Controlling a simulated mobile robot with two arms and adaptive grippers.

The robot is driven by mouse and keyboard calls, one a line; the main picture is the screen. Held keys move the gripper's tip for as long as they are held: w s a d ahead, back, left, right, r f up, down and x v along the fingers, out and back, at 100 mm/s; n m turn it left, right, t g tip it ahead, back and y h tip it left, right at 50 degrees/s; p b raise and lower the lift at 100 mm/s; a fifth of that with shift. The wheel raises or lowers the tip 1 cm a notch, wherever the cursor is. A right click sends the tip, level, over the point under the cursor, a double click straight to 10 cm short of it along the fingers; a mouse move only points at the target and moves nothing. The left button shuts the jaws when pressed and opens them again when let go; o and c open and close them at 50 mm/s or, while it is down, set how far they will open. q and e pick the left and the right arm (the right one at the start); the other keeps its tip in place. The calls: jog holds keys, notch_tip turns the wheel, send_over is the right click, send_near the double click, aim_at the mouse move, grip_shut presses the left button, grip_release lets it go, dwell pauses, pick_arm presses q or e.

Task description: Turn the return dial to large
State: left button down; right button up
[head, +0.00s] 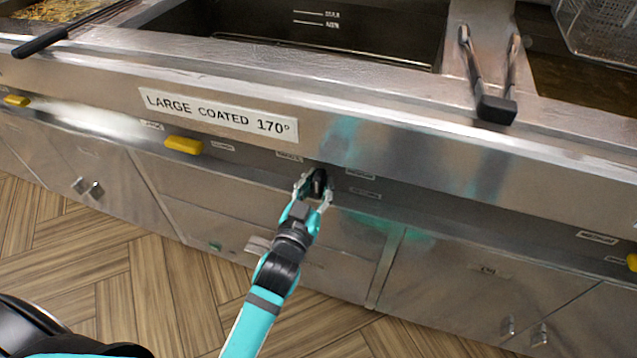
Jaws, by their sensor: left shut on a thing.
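The return dial (318,182) is a small black knob on the steel front panel below the fryer's front ledge. Small labels sit around it, too small to read. My left gripper (314,190) reaches up to the panel, with its two fingers on either side of the dial, shut on it. The fingers and the dial's angle hide which label it points to. My right gripper is not in view.
A sign (218,115) reading "LARGE COATED 170°" is on the ledge. A yellow handle (183,145) sticks out left of the dial. Tongs (488,80) lie on the counter beside the fryer vat (300,35).

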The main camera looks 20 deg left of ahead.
pick_arm(q)
jog(key=c, duration=1.2)
grip_release()
jog(key=shift+o, duration=0.2)
jog(key=shift+s+f, duration=0.1)
jog(key=shift+s, duration=0.4)
jog(key=s, duration=1.1)
jog(key=shift+a, duration=0.2)
